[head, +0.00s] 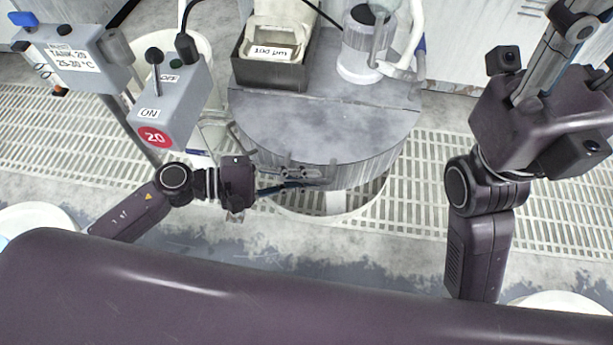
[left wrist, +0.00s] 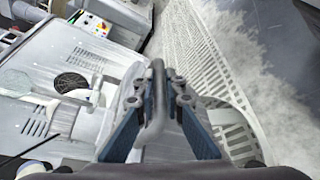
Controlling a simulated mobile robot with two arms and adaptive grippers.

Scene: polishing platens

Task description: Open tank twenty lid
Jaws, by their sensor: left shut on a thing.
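The tank lid (head: 325,115) is a grey half-round plate on top of the tank and appears to lie flat. My left gripper (head: 318,183) is at its front rim. In the left wrist view, the blue-padded fingers of my left gripper (left wrist: 158,125) are shut on a grey bar handle (left wrist: 157,85), which stands between them. The handle's far end is hard to make out.
A dark bin labelled 100 µm (head: 270,72) and a white cylindrical vessel (head: 360,45) stand behind the lid. A slatted floor grate (head: 460,150) surrounds the tank. The floor in front of the tank is mostly clear. White round tubs show at both lower sides.

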